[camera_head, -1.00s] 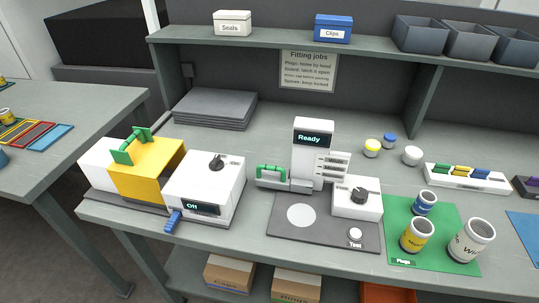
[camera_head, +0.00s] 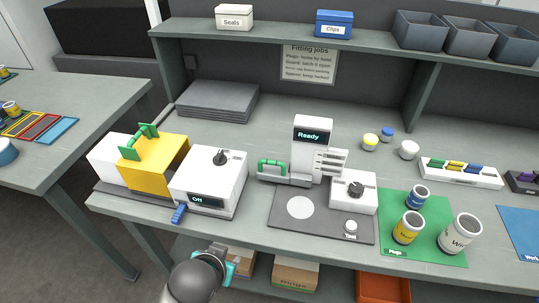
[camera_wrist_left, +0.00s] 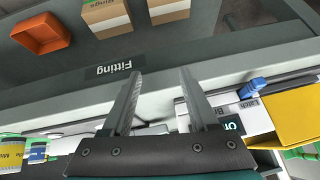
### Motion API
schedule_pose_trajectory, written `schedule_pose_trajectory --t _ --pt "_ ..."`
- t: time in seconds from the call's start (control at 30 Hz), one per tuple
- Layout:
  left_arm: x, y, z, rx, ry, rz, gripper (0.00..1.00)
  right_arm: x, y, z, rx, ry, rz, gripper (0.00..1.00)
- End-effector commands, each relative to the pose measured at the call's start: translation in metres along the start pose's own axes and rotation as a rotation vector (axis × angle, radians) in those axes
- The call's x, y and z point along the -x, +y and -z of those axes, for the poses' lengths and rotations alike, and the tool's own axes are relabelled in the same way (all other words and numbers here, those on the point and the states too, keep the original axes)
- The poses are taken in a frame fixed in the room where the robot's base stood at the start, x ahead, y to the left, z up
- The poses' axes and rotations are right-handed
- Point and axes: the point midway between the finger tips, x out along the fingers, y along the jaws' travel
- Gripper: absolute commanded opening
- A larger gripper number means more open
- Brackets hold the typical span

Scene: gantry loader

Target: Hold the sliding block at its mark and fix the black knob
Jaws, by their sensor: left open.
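Two black knobs show in the head view. One black knob (camera_head: 220,157) is on top of the white box reading "Off"; the other (camera_head: 356,189) is on a small white box beside the "Ready" unit (camera_head: 312,145). A low grey carriage with a green handle (camera_head: 272,166) is left of that unit. A yellow block (camera_head: 155,172) with a green handle stands left of the "Off" box; I cannot tell which is the sliding block. My left gripper (camera_wrist_left: 160,80) is open and empty, at the bench's front edge below the "Off" box. My right gripper is not in view.
A blue latch lever (camera_head: 179,214) sticks out at the front of the "Off" box. Cups stand on a green mat (camera_head: 440,258) at the right. A shelf (camera_head: 270,34) with bins runs above the bench. Cartons and an orange tray (camera_head: 383,286) lie below. Bench space behind the "Off" box is free.

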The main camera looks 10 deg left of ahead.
Motion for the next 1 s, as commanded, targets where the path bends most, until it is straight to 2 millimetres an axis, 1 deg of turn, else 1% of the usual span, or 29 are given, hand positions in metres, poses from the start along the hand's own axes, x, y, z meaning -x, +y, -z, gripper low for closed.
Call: schedule_pose_trajectory --t 0.03,0.07,0.1,0.17,0.2,0.27,0.3,0.37,0.4,0.47,0.5,0.57,0.6,0.67,0.7,0.73,0.8,0.87,0.9,0.97,1.0 --pt "0.020 -0.007 0.033 0.020 0.083 0.024 0.60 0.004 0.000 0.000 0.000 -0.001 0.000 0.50" --pt "0.027 -0.010 0.050 0.033 0.133 0.041 0.60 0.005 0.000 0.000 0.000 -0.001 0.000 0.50" --pt "0.035 -0.015 0.074 0.050 0.209 0.062 0.60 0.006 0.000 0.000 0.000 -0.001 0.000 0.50" --pt "0.046 -0.020 0.110 0.071 0.335 0.090 0.60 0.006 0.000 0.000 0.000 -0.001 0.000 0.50" --pt "0.054 -0.021 0.135 0.082 0.426 0.102 0.60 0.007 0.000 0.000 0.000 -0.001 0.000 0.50" --pt "0.068 -0.021 0.175 0.089 0.578 0.112 0.60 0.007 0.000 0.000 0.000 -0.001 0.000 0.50" --pt "0.078 -0.018 0.200 0.086 0.680 0.109 0.60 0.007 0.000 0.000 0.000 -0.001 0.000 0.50" --pt "0.095 -0.010 0.234 0.071 0.828 0.091 0.60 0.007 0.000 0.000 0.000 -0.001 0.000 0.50" --pt "0.107 -0.003 0.255 0.052 0.923 0.071 0.60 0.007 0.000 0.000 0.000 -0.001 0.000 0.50" --pt "0.127 0.012 0.283 0.011 1.059 0.030 0.60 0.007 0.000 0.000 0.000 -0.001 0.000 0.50" --pt "0.140 0.024 0.298 -0.024 1.143 -0.005 0.60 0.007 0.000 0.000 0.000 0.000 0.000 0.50" --pt "0.158 0.044 0.318 -0.090 1.257 -0.069 0.60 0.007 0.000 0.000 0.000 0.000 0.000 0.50" --pt "0.170 0.059 0.328 -0.141 1.324 -0.117 0.60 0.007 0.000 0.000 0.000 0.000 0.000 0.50" --pt "0.186 0.084 0.338 -0.229 1.410 -0.196 0.60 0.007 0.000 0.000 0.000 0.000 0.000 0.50" --pt "0.194 0.101 0.342 -0.297 1.455 -0.252 0.60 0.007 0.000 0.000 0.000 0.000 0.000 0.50" --pt "0.200 0.114 0.344 -0.350 1.482 -0.296 0.60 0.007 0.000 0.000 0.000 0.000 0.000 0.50" --pt "0.207 0.143 0.344 -0.486 1.521 -0.399 0.60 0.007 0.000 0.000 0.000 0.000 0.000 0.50" --pt "0.209 0.167 0.339 -0.612 1.526 -0.486 0.60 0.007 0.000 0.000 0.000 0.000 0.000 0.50" --pt "0.207 0.182 0.334 -0.701 1.514 -0.542 0.60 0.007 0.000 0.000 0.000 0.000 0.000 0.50" --pt "0.199 0.200 0.325 -0.834 1.471 -0.617 0.60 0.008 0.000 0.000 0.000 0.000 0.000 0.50" --pt "0.192 0.210 0.318 -0.923 1.428 -0.662 0.60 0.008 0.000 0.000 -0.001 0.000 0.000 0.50"
